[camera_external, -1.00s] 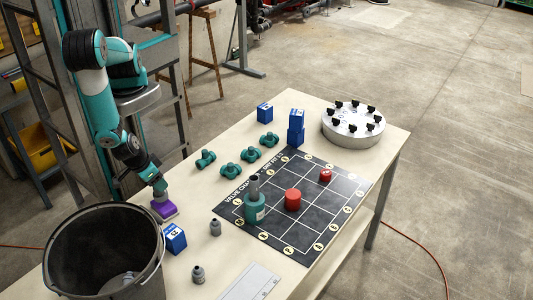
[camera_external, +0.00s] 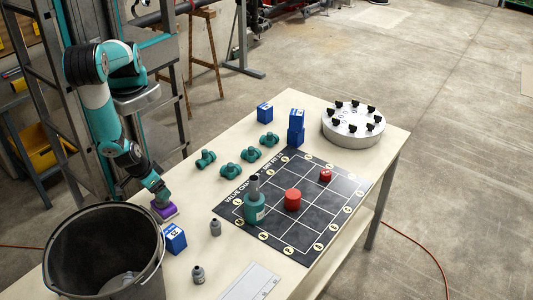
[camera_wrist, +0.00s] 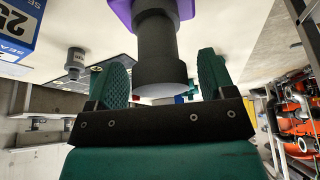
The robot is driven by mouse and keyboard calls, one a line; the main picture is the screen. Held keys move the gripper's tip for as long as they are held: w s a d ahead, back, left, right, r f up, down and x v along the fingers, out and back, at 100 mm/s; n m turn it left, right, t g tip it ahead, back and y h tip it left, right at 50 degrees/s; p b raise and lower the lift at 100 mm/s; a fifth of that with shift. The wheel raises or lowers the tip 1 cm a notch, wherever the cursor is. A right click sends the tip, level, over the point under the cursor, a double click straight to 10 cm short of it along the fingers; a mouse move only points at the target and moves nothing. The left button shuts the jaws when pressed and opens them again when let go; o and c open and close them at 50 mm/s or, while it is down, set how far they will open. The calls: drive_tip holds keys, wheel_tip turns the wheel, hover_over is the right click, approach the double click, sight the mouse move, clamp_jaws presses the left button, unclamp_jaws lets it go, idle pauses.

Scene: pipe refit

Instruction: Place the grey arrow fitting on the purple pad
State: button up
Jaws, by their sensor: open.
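The purple pad (camera_external: 168,212) lies near the table's left edge, partly covered by my gripper (camera_external: 161,195). In the wrist view the pad (camera_wrist: 188,9) is at the top edge, with a dark grey cylindrical fitting (camera_wrist: 157,45) standing against it. The fitting's end is between the two fingers of my open gripper (camera_wrist: 162,82), with gaps visible at both sides. No arrow mark is visible on it, so I cannot tell if it is the arrow fitting. Two other small grey fittings stand on the table, one by the blue box (camera_external: 215,228) and one nearer the front (camera_external: 198,275).
A blue box (camera_external: 175,239) stands close to the pad, and a large dark bucket (camera_external: 105,215) is at the left front. Several teal valves (camera_external: 230,171) lie farther back. A black grid board (camera_external: 310,225) holds red parts and a teal bottle-like part (camera_external: 254,209).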

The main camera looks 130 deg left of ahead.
drive_tip(key=b+v, duration=0.3)
drive_tip(key=v, duration=0.9)
drive_tip(key=w+a+r+m, duration=0.2)
drive_tip(key=w+a+r, duration=0.3)
drive_tip(key=a+r, duration=0.2)
drive_tip(key=a+r+m, duration=0.2)
drive_tip(key=a+r, duration=0.4)
drive_tip(key=a, duration=0.4)
drive_tip(key=s+a+r+m, duration=0.2)
drive_tip(key=s+a+r, duration=0.2)
drive_tip(key=s+a, duration=0.1)
drive_tip(key=s+a+r+m+g, duration=0.1)
drive_tip(key=s+a+r, duration=0.3)
drive_tip(key=a, duration=0.4)
drive_tip(key=shift+s+r+m, duration=0.35)
drive_tip(key=shift+s+m, duration=0.1)
drive_tip(key=shift+m, duration=0.05)
wheel_tip(320, 180, down, 2)
drive_tip(key=shift+f+b, duration=0.1)
drive_tip(key=shift+b, duration=0.8)
